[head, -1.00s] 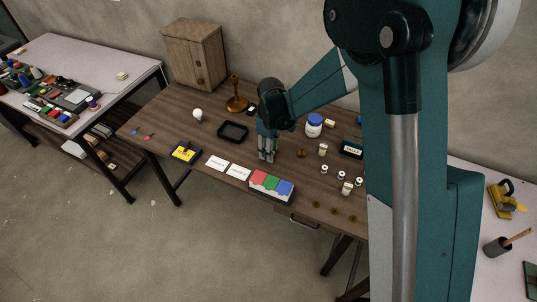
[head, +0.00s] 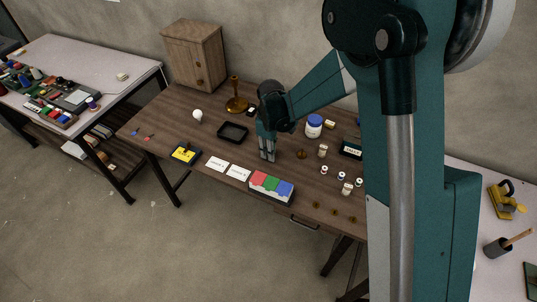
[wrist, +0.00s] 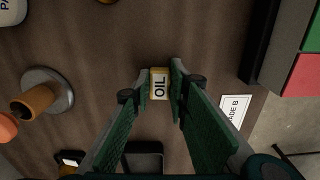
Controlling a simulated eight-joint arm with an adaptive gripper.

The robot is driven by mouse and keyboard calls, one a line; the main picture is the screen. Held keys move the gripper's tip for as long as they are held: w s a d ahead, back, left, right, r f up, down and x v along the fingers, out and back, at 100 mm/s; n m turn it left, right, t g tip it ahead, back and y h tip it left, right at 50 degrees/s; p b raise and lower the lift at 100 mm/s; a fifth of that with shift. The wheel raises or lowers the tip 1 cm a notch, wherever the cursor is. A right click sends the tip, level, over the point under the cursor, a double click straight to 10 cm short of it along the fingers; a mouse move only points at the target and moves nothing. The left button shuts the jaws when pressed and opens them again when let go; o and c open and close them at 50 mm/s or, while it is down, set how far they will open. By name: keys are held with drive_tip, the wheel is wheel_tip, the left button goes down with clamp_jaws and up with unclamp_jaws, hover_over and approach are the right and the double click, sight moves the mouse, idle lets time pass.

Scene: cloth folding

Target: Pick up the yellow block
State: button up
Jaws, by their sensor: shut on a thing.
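The yellow block (wrist: 154,92) is a small piece with a pale face marked "OIL", in the middle of the wrist view. My gripper (wrist: 160,82) has its two green fingers on either side of it, with the tips against its sides; it is shut on the block. In the head view my gripper (head: 267,158) points down at the middle of the brown table (head: 225,105), with its tips at or close to the surface. The block is too small and covered to make out there.
A tray with red, green and blue sections (head: 271,187) stands at the front edge. White cards (head: 238,172) lie left of it. A black tray (head: 233,132), brass stand (head: 236,104) and white jar (head: 313,127) stand farther back. Small bottles are on the right.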

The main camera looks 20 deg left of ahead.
drive_tip(key=shift+r, duration=0.1)
wheel_tip(320, 180, up, 10)
drive_tip(key=p, duration=0.1)
idle(0.7)
idle(1.0)
